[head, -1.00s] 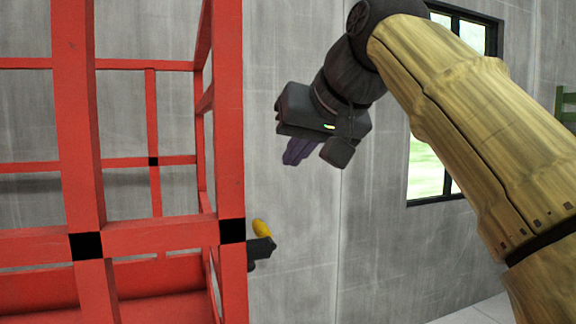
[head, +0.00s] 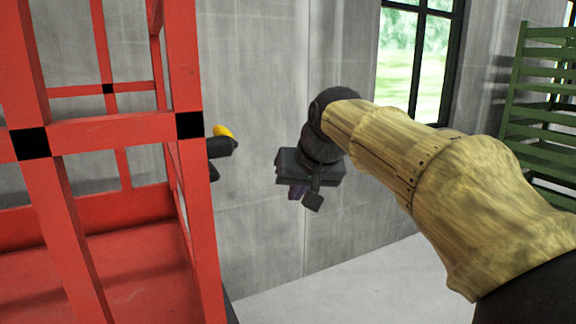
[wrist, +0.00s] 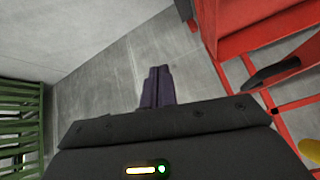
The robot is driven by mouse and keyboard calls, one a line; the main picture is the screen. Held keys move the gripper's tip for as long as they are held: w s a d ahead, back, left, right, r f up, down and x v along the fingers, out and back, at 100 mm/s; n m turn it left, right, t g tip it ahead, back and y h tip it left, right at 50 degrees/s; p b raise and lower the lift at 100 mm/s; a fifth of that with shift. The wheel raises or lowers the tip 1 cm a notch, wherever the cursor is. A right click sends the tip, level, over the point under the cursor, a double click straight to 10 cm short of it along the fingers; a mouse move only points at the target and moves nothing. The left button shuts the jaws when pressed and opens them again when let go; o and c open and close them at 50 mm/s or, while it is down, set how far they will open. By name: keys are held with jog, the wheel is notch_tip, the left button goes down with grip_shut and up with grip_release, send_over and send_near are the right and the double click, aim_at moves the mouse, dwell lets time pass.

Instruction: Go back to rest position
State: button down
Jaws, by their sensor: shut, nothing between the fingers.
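My gripper (head: 299,192) hangs at the end of my arm near the middle of the head view, pointing down. Its purple fingers are together with nothing between them. In the wrist view the shut fingers (wrist: 157,88) point over bare grey floor and wall. The gripper is apart from the red frame and touches nothing that I can see. No copper tube can be made out in these views.
A red frame (head: 130,132) with black joints fills the left. A dark part with a yellow piece (head: 222,131) sticks out from its right side. A green slatted rack (head: 550,105) stands at the far right. The floor (head: 350,285) between is clear.

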jog(key=s+d+f+g+h+b, duration=0.1)
jog(key=d+f, duration=0.1)
jog(key=f, duration=0.6)
jog(key=d+f+b, duration=0.1)
jog(key=d+f, duration=0.2)
jog(key=f, duration=0.4)
jog(key=s+d+f+g+b, duration=0.1)
jog(key=s+d+f, duration=0.1)
jog(key=s+f, duration=0.3)
jog(key=s+d+f+m+g+h+b, duration=0.1)
jog(key=s+f, duration=0.5)
jog(key=f, duration=0.6)
jog(key=s+d+f+m+g+h+b, duration=0.1)
jog(key=s+d+f+b, duration=0.2)
jog(key=s+d+f, duration=0.2)
notch_tip(320, 180, down, 4)
jog(key=shift+s+d+r, duration=0.15)
jog(key=shift+s+d, duration=0.05)
jog(key=shift+d, duration=0.05)
